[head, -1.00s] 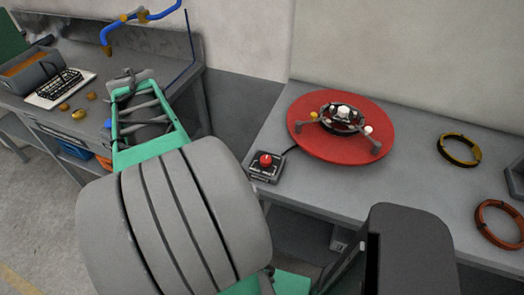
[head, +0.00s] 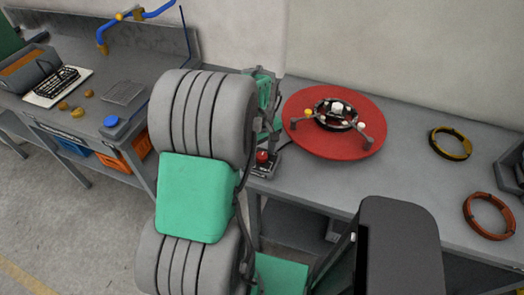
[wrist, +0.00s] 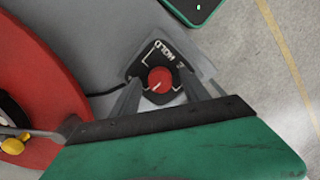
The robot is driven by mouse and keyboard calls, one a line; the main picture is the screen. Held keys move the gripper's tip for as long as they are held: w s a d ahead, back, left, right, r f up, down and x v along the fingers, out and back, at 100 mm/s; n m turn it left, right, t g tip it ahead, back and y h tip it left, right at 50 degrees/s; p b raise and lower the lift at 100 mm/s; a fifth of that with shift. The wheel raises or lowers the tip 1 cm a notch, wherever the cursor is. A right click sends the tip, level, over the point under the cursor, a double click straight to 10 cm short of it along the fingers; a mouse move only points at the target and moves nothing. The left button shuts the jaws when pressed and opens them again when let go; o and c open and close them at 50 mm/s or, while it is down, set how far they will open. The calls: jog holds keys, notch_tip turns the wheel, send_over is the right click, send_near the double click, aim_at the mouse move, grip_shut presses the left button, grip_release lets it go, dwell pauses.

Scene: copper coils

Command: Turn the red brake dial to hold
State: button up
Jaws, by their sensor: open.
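The red brake dial (wrist: 160,79) sits on a small dark box (wrist: 137,68) at the near left corner of the right table. The box carries the word HOLD and white lines. Which way the dial points is too small to tell. The dial also shows in the head view (head: 262,157), partly behind my arm. My gripper (wrist: 161,84) is open above the box, with one grey finger on each side of the dial in the wrist view. I cannot tell whether the fingers touch it. In the head view my arm mostly hides the gripper.
A big red turntable (head: 333,145) with a spoked hub stands just right of the box. A yellow-black coil (head: 451,143) and a copper coil (head: 489,216) lie further right on the table (head: 408,185). A left bench (head: 150,65) holds a keyboard and a tray.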

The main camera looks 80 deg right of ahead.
jog(key=shift+c, duration=0.5)
grip_shut()
